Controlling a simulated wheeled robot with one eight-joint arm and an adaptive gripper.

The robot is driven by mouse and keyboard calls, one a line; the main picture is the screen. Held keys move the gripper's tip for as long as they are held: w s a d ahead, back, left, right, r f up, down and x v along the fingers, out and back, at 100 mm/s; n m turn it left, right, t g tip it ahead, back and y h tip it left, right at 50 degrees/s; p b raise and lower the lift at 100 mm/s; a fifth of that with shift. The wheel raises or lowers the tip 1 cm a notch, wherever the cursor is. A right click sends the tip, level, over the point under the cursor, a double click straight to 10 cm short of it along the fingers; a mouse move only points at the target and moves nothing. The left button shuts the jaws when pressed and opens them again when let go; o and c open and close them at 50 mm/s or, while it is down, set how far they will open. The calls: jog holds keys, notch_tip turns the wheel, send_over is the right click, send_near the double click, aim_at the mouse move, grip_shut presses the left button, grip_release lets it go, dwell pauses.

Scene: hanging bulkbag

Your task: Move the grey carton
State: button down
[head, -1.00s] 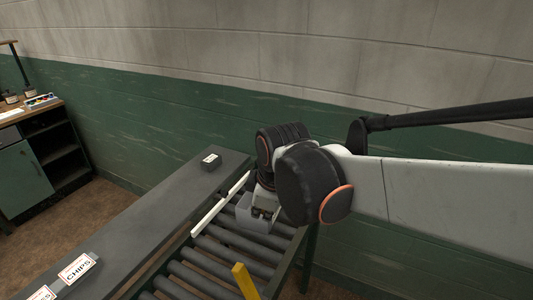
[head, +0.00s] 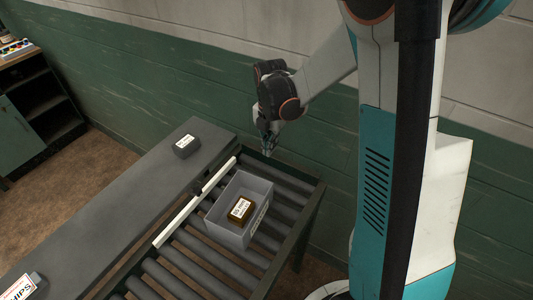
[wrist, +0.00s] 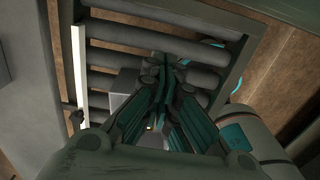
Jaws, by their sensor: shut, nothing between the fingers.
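A small dark grey carton (head: 186,146) with a white label on top sits on the grey belt, left of the white rail. My gripper (head: 268,152) is above the far end of the rollers, behind the bin and right of the carton, apart from both. In the wrist view its fingers (wrist: 168,72) are shut and empty. They partly hide the bin (wrist: 125,82) there. The carton cannot be made out in the wrist view.
The white rail (head: 197,200) runs between the belt (head: 125,215) and the roller conveyor (head: 195,262). Another labelled carton (head: 20,288) lies at the belt's near left end. A green wall (head: 200,95) stands behind. The belt between the two cartons is clear.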

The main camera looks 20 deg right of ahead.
jog(key=f+b, duration=0.1)
jog(key=f, duration=0.2)
jog(key=f+b, duration=0.1)
jog(key=f, duration=0.2)
jog(key=f+b, duration=0.1)
jog(key=f, duration=0.3)
jog(key=shift+s+a+b, duration=0.2)
jog(key=shift+a+b, duration=0.05)
jog(key=shift+b, duration=0.1)
jog(key=shift+s+a+r, duration=0.15)
jog(key=shift+s+a, duration=0.65)
jog(key=shift+a, duration=0.25)
jog(key=shift+s+a+b, duration=0.3)
jog(key=shift+a+b, duration=0.05)
jog(key=shift+a, duration=0.05)
jog(key=shift+r, duration=0.1)
jog(key=shift+a, duration=0.1)
